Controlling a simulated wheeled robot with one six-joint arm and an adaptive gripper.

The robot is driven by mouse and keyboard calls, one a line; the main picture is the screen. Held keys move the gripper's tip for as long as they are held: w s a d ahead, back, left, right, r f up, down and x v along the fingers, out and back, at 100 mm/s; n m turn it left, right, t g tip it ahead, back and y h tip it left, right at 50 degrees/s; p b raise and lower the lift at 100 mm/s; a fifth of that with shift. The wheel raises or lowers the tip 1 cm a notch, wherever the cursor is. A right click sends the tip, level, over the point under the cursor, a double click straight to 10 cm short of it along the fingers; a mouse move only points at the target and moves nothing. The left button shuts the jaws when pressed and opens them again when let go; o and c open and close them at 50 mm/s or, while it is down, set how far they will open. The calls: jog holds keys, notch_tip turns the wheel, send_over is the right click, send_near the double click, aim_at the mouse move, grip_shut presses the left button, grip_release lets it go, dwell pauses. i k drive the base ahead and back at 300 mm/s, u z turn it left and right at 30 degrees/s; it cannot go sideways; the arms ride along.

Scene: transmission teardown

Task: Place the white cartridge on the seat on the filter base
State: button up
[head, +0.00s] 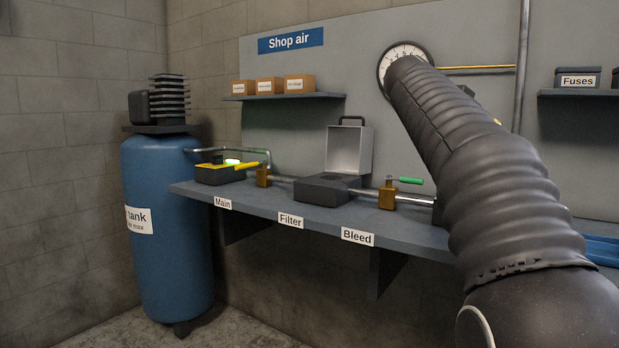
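The filter base (327,190) is a dark block on the bench above the "Filter" label. A grey open housing with a handle (349,151) stands upright at its back edge. I cannot make out the seat on the base at this angle. No white cartridge can be made out in the head view. My black, ribbed arm crosses the right side, reaching up toward the round gauge. My gripper is not visible.
On the bench (300,213), a brass valve with a yellow handle (263,176) stands left of the base and one with a green handle (387,194) right. A dark yellow-edged tray (218,175) holds a glowing green item. A blue tank (168,240) stands left. The gauge (390,62) is behind my arm.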

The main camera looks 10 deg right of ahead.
aim_at(331, 177)
jog(key=u, duration=2.45)
jog(key=k, duration=1.5)
jog(key=z, duration=1.45)
jog(key=i, duration=1.7)
